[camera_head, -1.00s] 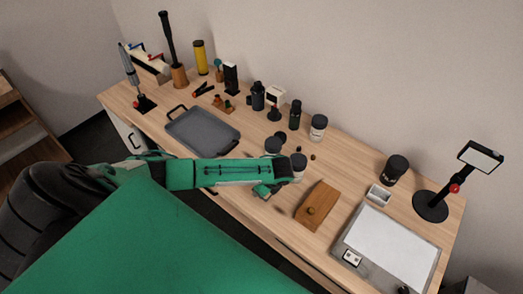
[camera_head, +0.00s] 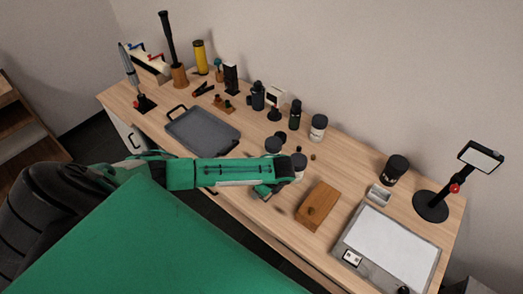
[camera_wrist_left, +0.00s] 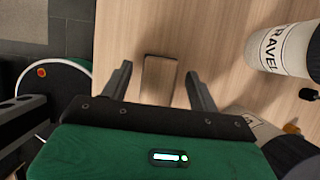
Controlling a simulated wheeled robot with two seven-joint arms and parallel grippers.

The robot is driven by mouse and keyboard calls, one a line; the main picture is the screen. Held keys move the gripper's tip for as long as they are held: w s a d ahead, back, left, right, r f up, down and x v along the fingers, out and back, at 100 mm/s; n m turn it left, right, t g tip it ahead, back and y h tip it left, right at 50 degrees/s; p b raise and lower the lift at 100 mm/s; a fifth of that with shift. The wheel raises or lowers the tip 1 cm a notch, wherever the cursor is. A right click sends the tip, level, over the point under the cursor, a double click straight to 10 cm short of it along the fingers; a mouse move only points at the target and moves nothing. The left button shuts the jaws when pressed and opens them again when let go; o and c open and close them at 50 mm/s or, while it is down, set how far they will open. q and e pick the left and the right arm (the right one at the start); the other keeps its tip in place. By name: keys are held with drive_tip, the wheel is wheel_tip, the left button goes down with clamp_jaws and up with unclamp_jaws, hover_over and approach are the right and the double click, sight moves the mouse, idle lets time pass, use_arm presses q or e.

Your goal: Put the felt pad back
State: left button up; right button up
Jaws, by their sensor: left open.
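I cannot pick out the felt pad with certainty. A wooden block (camera_head: 322,201) with a dark round spot on its face lies on the table (camera_head: 345,178), right of my left gripper (camera_head: 268,190). In the left wrist view my left gripper (camera_wrist_left: 158,76) is open, its two fingers apart. A small brown rectangular piece (camera_wrist_left: 159,80) shows between the fingers, its lower end hidden by the gripper body. I cannot tell whether it touches them. My right gripper is not in view.
White jars with dark lids (camera_head: 299,170) stand close beside my left gripper; one jar (camera_wrist_left: 285,48) is at right in the wrist view. A grey tray (camera_head: 203,132) lies left, a white-topped board (camera_head: 390,245) right. A black stand (camera_head: 430,206) is far right.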

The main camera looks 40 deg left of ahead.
use_arm(q)
drive_tip(key=b+v, duration=0.1)
drive_tip(key=v, duration=1)
drive_tip(key=shift+b, duration=0.3)
